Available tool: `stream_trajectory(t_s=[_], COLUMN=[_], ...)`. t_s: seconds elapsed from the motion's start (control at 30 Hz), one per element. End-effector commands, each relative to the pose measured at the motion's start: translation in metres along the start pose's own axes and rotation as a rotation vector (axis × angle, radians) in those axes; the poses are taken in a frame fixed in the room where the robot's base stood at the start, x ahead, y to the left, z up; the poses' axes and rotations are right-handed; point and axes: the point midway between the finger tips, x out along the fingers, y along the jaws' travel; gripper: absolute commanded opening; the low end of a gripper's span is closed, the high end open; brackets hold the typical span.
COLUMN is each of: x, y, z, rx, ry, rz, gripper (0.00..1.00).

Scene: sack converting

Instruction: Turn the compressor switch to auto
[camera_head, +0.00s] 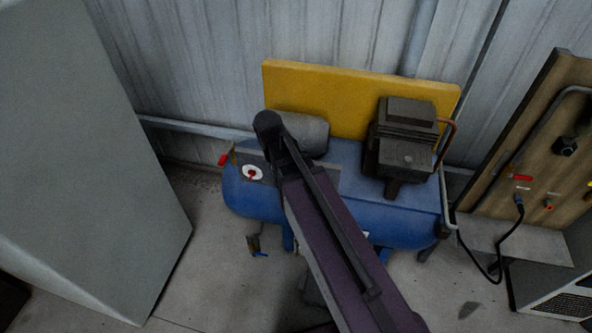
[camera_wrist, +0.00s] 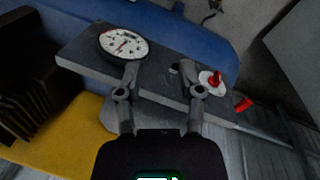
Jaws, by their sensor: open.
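The compressor (camera_head: 262,202) is a blue tank with a dark pump on top and a yellow board behind. Its switch (camera_head: 252,173), a red knob on a round white plate, sits at the tank's left end. In the wrist view the switch (camera_wrist: 213,80) is on a grey panel (camera_wrist: 155,82), right of a white dial gauge (camera_wrist: 123,43). My gripper (camera_wrist: 160,76) is open and empty over the panel, its right finger near the switch plate and its left below the gauge. I cannot tell whether either finger touches. The knob's setting is unreadable. My arm hides the gripper in the head view.
A red lever (camera_wrist: 243,104) sticks out beside the switch. A large grey cabinet (camera_head: 85,150) stands left of the compressor, and a wooden board (camera_head: 540,150) with fittings and a hose stands right. The concrete floor (camera_head: 205,270) in front is mostly clear.

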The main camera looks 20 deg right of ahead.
Motion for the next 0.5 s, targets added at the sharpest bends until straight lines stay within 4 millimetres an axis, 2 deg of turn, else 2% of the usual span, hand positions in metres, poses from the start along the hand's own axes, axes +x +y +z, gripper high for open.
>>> stream_trajectory(t_s=[0.03,0.2,0.5], x=[-0.005,-0.012,-0.02], y=[0.007,0.021,0.035], z=[0.009,0.025,0.044], rx=[-0.006,-0.036,-0.074], ry=[-0.001,0.0,0.007], rz=[-0.014,-0.067,-0.129], gripper=[0.49,0.49,0.49])
